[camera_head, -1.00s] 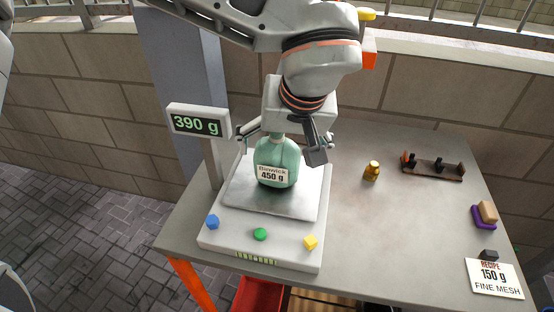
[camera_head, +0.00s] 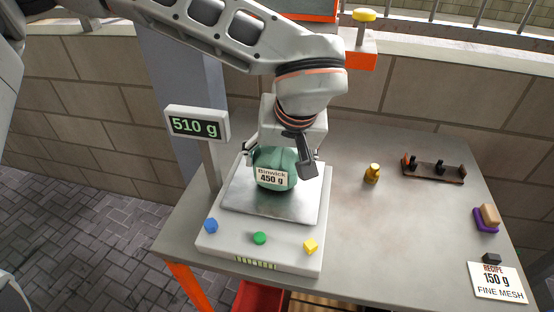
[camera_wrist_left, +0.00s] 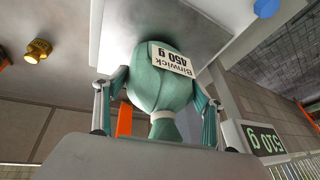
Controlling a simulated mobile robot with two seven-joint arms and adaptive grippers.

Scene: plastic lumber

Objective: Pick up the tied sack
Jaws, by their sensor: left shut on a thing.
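The tied sack (camera_head: 270,181) is green cloth, labelled "Binwick 450 g", and appears on the metal plate of the scale (camera_head: 230,243). My left gripper (camera_head: 279,163) comes down over it from above, with a finger on each side, shut on the sack. In the left wrist view the sack (camera_wrist_left: 160,90) fills the space between the fingers, its tied neck toward the palm and its label facing outward. In the head view its neck is hidden by the gripper. The scale's display (camera_head: 196,125) reads 510 g. My right gripper is not in view.
A small brass weight (camera_head: 372,173) stands right of the scale. A tan and purple block (camera_head: 486,218) and a recipe card (camera_head: 496,282) reading 150 g fine mesh lie at the right. The table's middle right is clear.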

